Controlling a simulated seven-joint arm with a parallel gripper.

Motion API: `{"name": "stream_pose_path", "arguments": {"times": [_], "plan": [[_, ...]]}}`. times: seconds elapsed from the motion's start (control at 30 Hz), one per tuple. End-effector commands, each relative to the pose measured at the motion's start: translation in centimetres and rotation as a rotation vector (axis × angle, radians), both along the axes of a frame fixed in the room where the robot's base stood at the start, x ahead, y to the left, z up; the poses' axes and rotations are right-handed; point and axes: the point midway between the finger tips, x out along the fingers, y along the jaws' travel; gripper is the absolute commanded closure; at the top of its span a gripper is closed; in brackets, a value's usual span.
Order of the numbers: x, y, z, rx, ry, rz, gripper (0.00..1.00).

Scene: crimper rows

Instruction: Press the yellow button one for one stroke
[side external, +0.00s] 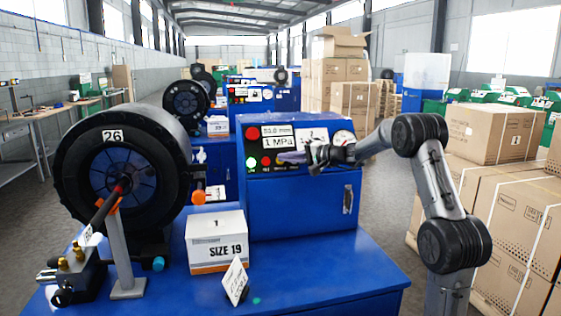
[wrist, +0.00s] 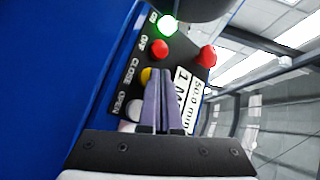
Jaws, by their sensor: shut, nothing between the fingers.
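The yellow button (wrist: 146,75) sits on the black control panel (wrist: 118,88) in the wrist view, in line with the CLOSE label, and my fingers partly cover it. In the side external view I cannot make it out behind my gripper. My gripper (side external: 284,157) is shut and empty, its fingers pointing at the panel of the blue machine (side external: 295,208). In the wrist view the closed fingertips (wrist: 160,73) overlap the yellow button's right edge. I cannot tell whether they touch it.
Beside the yellow button are a red button (wrist: 159,48), a lit green one (wrist: 168,25) and a white one (wrist: 134,112). A larger red knob (wrist: 206,56) stands apart. A SIZE 19 box (side external: 216,241) and a black crimper head (side external: 120,170) are to the left.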

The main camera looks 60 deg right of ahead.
Motion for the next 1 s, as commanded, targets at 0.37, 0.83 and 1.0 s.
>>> {"name": "stream_pose_path", "arguments": {"times": [0.37, 0.83, 1.0], "plan": [[0.27, -0.26, -0.26, 0.000, 0.000, 0.000, 1.00], [0.29, -0.31, -0.30, 0.000, 0.001, -0.001, 1.00], [-0.08, 0.05, 0.05, 0.000, 0.000, -0.001, 1.00]]}}
